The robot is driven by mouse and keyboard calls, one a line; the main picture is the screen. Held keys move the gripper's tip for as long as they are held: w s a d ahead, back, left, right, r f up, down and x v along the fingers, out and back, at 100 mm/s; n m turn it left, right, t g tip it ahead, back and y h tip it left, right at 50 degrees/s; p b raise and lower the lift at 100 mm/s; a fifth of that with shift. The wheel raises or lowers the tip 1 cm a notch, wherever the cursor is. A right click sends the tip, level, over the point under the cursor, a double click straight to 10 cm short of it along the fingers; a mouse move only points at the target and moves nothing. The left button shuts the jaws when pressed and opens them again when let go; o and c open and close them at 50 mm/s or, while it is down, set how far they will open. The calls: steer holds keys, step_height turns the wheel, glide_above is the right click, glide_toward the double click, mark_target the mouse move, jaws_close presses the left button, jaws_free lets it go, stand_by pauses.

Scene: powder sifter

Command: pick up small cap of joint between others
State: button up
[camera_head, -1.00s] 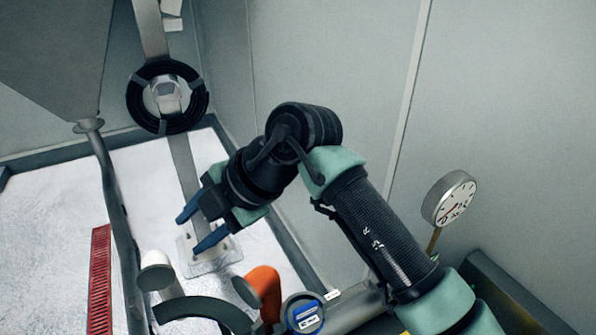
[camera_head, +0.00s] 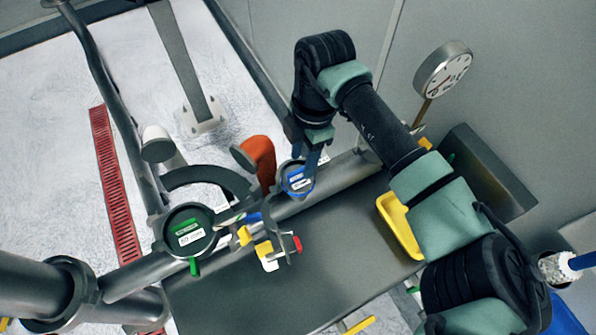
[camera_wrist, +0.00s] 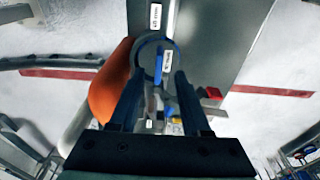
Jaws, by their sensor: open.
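A small round cap with a blue face and a white label (camera_head: 298,181) sits on a pipe joint beside the orange elbow. A larger round cap with a green face (camera_head: 188,232) is to its left. My gripper (camera_head: 307,163) is at the small cap's upper edge and partly covers it in the head view. In the wrist view my gripper (camera_wrist: 157,78) has its two dark fingers apart, with a grey ring (camera_wrist: 150,45) and a blue piece (camera_wrist: 158,66) showing between and beyond them. I cannot tell whether the fingers touch the cap.
The orange elbow (camera_head: 257,160) stands close to the left of my gripper. A pressure gauge (camera_head: 443,70) is at upper right. A yellow tray (camera_head: 399,225) and small yellow, white and red parts (camera_head: 266,250) lie on the grey surface (camera_head: 330,265).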

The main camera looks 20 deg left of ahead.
mark_target(298, 171)
steer(key=shift+s+a+f+p, duration=0.15)
steer(key=shift+f+p, duration=0.1)
steer(key=shift+f, duration=0.5)
steer(key=shift+a+f+p, duration=0.1)
steer(key=shift+f+p, duration=0.2)
steer(key=shift+f, duration=0.5)
steer(key=shift+s+a+f+p, duration=0.15)
steer(key=shift+f+p, duration=0.1)
steer(key=shift+f, duration=0.5)
jaws_close()
